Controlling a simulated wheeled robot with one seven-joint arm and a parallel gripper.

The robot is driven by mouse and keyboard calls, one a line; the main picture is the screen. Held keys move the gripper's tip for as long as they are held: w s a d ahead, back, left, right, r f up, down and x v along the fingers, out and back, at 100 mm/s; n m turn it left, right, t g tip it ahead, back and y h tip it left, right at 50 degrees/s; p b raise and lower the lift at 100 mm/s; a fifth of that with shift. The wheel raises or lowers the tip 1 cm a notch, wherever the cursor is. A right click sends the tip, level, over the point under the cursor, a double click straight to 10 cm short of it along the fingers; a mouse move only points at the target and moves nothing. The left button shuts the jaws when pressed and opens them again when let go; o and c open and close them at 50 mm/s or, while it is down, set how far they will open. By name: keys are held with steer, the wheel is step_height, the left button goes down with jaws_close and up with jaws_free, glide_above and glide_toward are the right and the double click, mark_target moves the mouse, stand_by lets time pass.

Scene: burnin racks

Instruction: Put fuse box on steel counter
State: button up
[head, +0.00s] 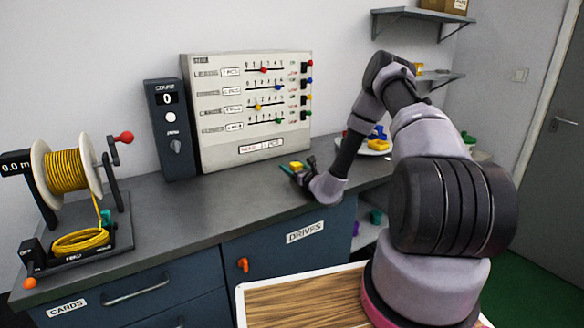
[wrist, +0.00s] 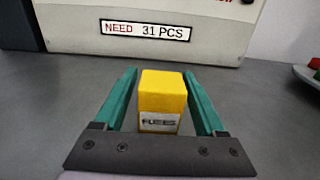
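The fuse box (wrist: 163,97) is a small yellow block with a white label, upright on the grey steel counter (wrist: 62,100) in the wrist view. My gripper (wrist: 161,73) has its two green fingers on either side of the box. Narrow gaps show between the fingers and the box's sides, so the gripper looks open around it. In the head view the gripper (head: 298,172) is low over the counter (head: 190,208), with the yellow fuse box (head: 296,165) at its fingers. The box's underside is hidden.
A beige panel with sliders (head: 250,110) and a dark counter unit (head: 168,130) stand behind. A spool of yellow cable (head: 68,172) is at the left. A plate with coloured pieces (head: 376,146) lies right, partly behind my arm. The counter left of the gripper is clear.

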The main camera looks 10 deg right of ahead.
steer(key=shift+r, duration=0.15)
steer(key=v, duration=1.2)
steer(key=a+r+n+y, duration=0.1)
steer(key=a+r+y, duration=0.1)
steer(key=r, duration=0.1)
steer(key=a+r+n+y, duration=0.1)
steer(key=r, duration=0.1)
steer(key=shift+w+r+n+g, duration=0.2)
steer(key=shift+r+n+g, duration=0.05)
steer(key=shift+n+g, duration=0.05)
steer(key=s+a+r+n+g+y, duration=0.4)
steer(key=a+r+n+g, duration=0.15)
steer(key=r, duration=0.25)
steer(key=s+a+r+n+g+y, duration=0.4)
steer(key=a+r+n, duration=0.15)
steer(key=r, duration=0.25)
steer(key=s+a+r+n+g+h, duration=0.1)
steer(key=s+r+n+g+h, duration=0.1)
steer(key=s+r+n+g, duration=0.3)
steer(key=s+a+r+n+g+h, duration=0.1)
steer(key=s+n+g+h, duration=0.1)
steer(key=s+n, duration=0.35)
steer(key=s+d+r+n+t+h, duration=0.4)
steer(key=s+d+r+t+h, duration=0.3)
steer(key=s+d+r+h, duration=0.3)
steer(key=s+d, duration=0.3)
steer(key=shift+r+h, duration=0.3)
steer(key=shift+r, duration=0.05)
